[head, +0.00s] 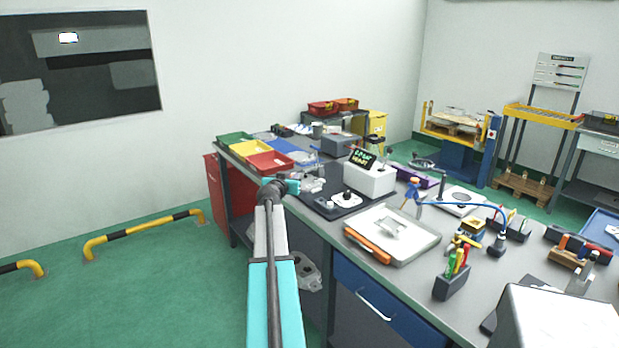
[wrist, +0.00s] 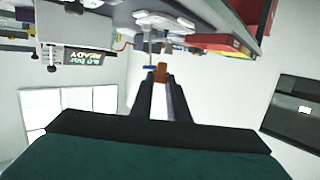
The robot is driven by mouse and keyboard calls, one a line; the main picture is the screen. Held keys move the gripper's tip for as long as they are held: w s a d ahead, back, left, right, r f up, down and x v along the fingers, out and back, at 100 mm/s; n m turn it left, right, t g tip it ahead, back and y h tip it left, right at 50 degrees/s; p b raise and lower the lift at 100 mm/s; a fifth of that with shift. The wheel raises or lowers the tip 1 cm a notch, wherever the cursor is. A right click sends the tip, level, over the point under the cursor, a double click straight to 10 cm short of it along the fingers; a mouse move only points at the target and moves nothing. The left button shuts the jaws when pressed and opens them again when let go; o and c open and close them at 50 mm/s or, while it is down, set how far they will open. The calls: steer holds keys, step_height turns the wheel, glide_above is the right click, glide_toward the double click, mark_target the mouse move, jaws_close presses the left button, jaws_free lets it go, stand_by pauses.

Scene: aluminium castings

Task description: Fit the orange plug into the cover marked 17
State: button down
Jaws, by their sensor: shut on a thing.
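My gripper (wrist: 160,82) is shut on a small orange plug (wrist: 160,73), which shows between its fingertips in the wrist view. In the head view my gripper (head: 293,186) is over the near left edge of the workbench (head: 420,275), and the plug cannot be made out there. Just right of my gripper are pale grey castings (head: 313,184); similar grey parts (wrist: 162,19) show past the fingertips in the wrist view. I cannot read the number 17 on any part, so I cannot tell which one is that cover. The plug's contact with any part cannot be made out.
A red bin (head: 270,162) and a yellow bin (head: 249,150) stand behind my gripper. A grey device with a lit display (head: 369,178) stands to the right. A pale tray (head: 425,243) holding a grey casting lies nearer. Several tools crowd the bench's right side.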

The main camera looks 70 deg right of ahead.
steer(key=w+a+r+n+t+y, duration=0.1)
steer(key=w+a+n+t+y, duration=0.3)
steer(key=w+a, duration=1.35)
steer(key=w+a+r+n+t+y, duration=0.1)
steer(key=w+a+n+t, duration=0.35)
steer(key=w+a, duration=1.25)
steer(key=w+a+r+n+t+y, duration=0.1)
steer(key=a+n+y, duration=0.3)
steer(key=a, duration=2.1)
steer(key=w+a+r+n+t+y, duration=0.1)
steer(key=a+n+t+y, duration=0.2)
steer(key=a, duration=2.2)
steer(key=shift+w+a+r+n+t+y, duration=0.25)
steer(key=shift+w+a+n+t+y, duration=0.15)
steer(key=shift+y, duration=1.4)
steer(key=shift+s, duration=0.1)
